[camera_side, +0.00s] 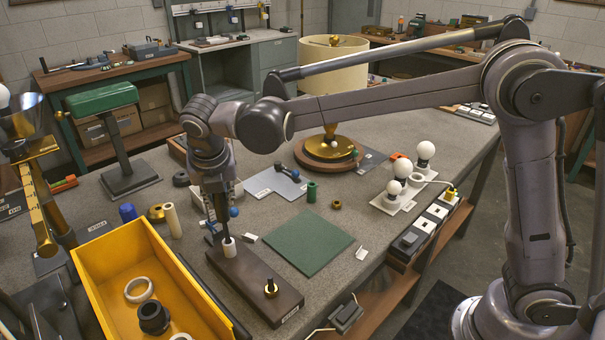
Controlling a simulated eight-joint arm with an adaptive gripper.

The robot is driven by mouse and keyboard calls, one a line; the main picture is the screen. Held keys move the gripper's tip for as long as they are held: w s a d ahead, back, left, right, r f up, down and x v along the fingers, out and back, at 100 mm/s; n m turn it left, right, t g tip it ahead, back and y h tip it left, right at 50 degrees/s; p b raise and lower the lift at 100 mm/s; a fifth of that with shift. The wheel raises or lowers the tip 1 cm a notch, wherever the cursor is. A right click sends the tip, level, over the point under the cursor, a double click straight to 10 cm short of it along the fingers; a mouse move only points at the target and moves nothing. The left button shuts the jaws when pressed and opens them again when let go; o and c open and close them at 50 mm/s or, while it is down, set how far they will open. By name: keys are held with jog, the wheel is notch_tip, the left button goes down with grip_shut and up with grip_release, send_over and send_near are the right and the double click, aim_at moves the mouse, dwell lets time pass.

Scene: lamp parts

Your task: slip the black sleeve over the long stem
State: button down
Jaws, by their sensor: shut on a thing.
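My gripper (221,214) points down over the far left end of a dark wooden block (246,275). It is shut on a dark, slim upright piece, which looks like the black sleeve (224,226); the fingers hide much of it. Directly below, a short white collar (229,246) stands on the block, in line with the sleeve. The long stem cannot be made out apart from the sleeve, and I cannot tell whether the sleeve is around it.
A yellow bin (115,250) with rings stands left of the block. A green mat (308,242) lies to the right. White bulbs (403,168) on holders stand farther right. A lamp with a cream shade (334,75) stands behind.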

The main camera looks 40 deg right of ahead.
aim_at(223, 217)
jog(key=shift+f, duration=1.4)
jog(key=shift+f, duration=0.1)
jog(key=shift+f, duration=1.85)
jog(key=c, duration=1.1)
grip_release()
